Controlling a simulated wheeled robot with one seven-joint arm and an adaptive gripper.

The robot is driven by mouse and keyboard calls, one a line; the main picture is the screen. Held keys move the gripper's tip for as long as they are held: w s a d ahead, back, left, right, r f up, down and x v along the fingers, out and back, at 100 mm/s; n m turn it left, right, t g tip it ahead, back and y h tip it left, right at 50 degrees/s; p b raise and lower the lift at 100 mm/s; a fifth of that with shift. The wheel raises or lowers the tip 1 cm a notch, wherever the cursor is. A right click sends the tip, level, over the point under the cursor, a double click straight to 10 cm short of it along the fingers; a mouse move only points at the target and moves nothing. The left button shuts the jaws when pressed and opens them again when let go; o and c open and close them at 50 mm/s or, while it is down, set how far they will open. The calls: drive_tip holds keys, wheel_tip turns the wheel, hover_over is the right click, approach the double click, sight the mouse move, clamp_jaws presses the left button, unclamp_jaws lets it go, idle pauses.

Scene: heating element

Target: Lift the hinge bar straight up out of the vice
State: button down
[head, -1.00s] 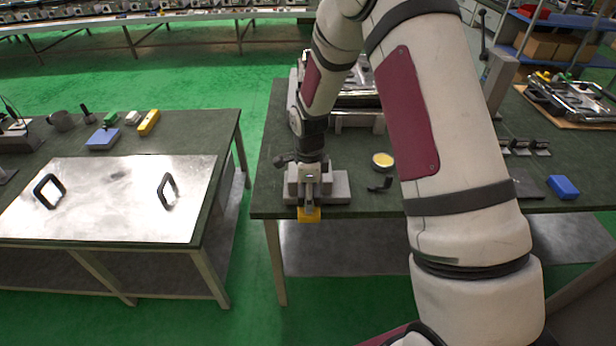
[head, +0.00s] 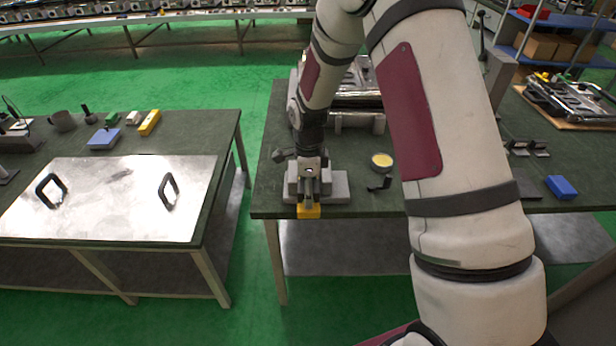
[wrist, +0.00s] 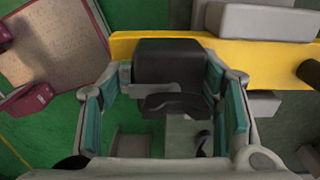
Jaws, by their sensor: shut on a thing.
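The grey vice (head: 339,187) stands at the front edge of the right-hand green bench, with a yellow part (head: 308,212) at its front. My gripper (head: 310,177) points down over the vice. In the wrist view my gripper (wrist: 165,102) has its teal-padded fingers on either side of a dark piece (wrist: 168,62), which I take to be the hinge bar. The fingers are shut on it. The yellow part (wrist: 268,62) runs across behind it, beside a grey block (wrist: 262,20). I cannot tell whether the bar's lower end is clear of the jaws.
A cup with yellow contents (head: 382,160) and a small black part (head: 379,184) lie right of the vice. A large metal assembly (head: 358,122) stands behind it. The left bench carries a metal plate with black handles (head: 118,195). A green floor gap separates the benches.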

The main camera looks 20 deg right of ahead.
drive_tip(key=shift+w+r+p, duration=0.1)
drive_tip(key=shift+r+p, duration=0.7)
drive_tip(key=shift+r, duration=2.25)
